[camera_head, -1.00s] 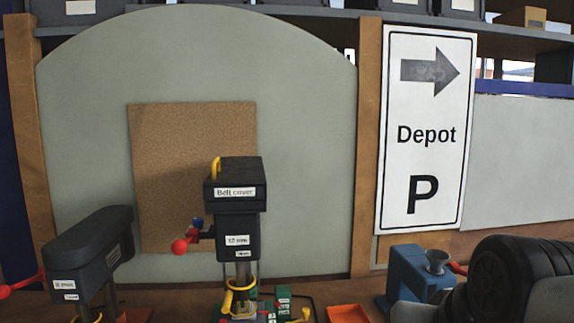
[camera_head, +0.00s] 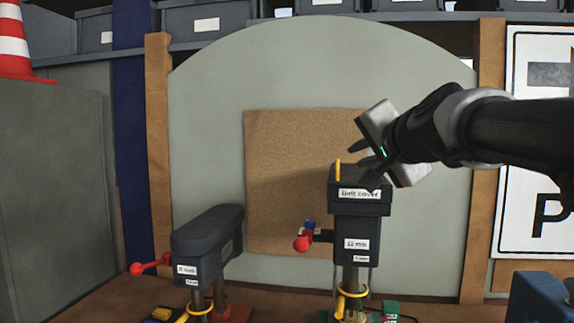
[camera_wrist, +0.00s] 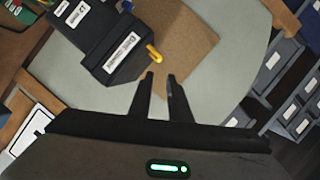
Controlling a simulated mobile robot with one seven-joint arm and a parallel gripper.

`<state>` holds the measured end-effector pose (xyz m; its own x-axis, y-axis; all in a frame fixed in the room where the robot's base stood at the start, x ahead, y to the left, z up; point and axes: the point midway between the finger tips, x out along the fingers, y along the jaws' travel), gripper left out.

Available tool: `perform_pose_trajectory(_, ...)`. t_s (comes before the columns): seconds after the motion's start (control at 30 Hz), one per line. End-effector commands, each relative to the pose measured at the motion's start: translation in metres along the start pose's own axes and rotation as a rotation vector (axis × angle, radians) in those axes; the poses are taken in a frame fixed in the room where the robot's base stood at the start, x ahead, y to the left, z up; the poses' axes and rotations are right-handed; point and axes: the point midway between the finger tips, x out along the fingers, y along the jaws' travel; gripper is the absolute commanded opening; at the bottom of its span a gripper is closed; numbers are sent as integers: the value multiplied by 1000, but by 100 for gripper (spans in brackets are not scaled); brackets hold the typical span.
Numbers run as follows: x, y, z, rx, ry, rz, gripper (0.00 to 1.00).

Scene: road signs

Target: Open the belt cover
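The belt cover (camera_head: 359,193) is the dark box-shaped top of the drill press in the middle of the head view, with a white "Belt cover" label on its front. It looks shut. A yellow handle (camera_head: 338,170) stands up at its left side. In the wrist view the cover (camera_wrist: 113,47) lies upper left and the yellow handle (camera_wrist: 154,54) sticks out from its edge. My gripper (camera_head: 362,162) is above the cover, to the right of the handle. In the wrist view its fingers (camera_wrist: 160,76) are apart with nothing between them, close to the handle's tip.
A second drill press (camera_head: 207,245) with a red-knobbed lever stands on the bench to the left. A red knob (camera_head: 303,243) sticks out left of the middle press. A corkboard (camera_head: 290,180) is behind.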

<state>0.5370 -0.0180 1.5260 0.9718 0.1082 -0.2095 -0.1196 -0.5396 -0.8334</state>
Motion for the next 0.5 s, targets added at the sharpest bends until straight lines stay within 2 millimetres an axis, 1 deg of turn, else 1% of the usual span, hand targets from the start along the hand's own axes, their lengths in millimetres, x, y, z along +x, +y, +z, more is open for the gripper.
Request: perform_pose_trajectory(0.5,110,2,2,-2,-5,4,17)
